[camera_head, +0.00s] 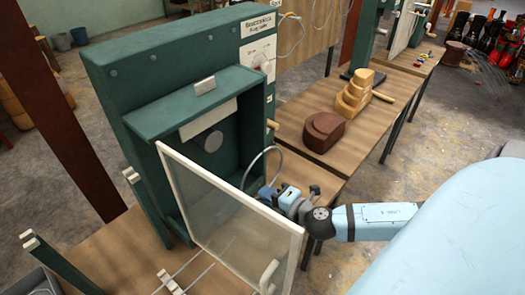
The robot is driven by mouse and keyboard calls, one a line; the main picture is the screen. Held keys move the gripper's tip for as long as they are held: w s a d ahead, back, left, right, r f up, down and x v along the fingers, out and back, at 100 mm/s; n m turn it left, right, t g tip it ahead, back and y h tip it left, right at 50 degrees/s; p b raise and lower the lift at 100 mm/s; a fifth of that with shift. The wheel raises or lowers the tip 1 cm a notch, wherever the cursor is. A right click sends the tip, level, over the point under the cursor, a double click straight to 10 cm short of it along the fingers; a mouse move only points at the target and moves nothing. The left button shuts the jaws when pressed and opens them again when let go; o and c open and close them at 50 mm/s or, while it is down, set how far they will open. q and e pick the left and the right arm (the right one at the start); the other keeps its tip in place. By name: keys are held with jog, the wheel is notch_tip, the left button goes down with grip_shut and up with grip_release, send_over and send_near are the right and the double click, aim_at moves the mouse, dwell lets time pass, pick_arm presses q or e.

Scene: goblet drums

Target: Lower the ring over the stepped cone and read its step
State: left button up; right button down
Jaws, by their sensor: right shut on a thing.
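My right gripper (268,193) reaches in from the right and is shut on a thin grey ring (262,152), whose upper arc rises above the fingers. The fingertips and the ring's lower part are partly hidden by the glazed door's frame. A light wooden stepped piece (354,95) stands on the wooden table, with a peg pointing right. A dark brown, lower stepped piece (323,131) stands nearer my gripper. I cannot tell for sure which is the stepped cone. The ring is apart from both, nearer the green cabinet. My left gripper is not in view.
A green cabinet (170,62) with a dial and a round grey disc (208,141) stands at left. Its white-framed glazed door (232,222) swings open in front of my gripper. The wooden table (290,112) has bare room around the stepped pieces.

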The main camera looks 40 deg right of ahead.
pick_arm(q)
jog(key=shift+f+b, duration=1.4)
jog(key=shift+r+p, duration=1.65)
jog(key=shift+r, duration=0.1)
pick_arm(e)
jog(key=r+v, duration=0.2)
jog(key=v, duration=1.5)
jog(key=shift+w+r, duration=0.25)
jog(key=shift+r, duration=0.15)
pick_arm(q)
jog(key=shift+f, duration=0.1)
pick_arm(e)
jog(key=shift+w, duration=0.1)
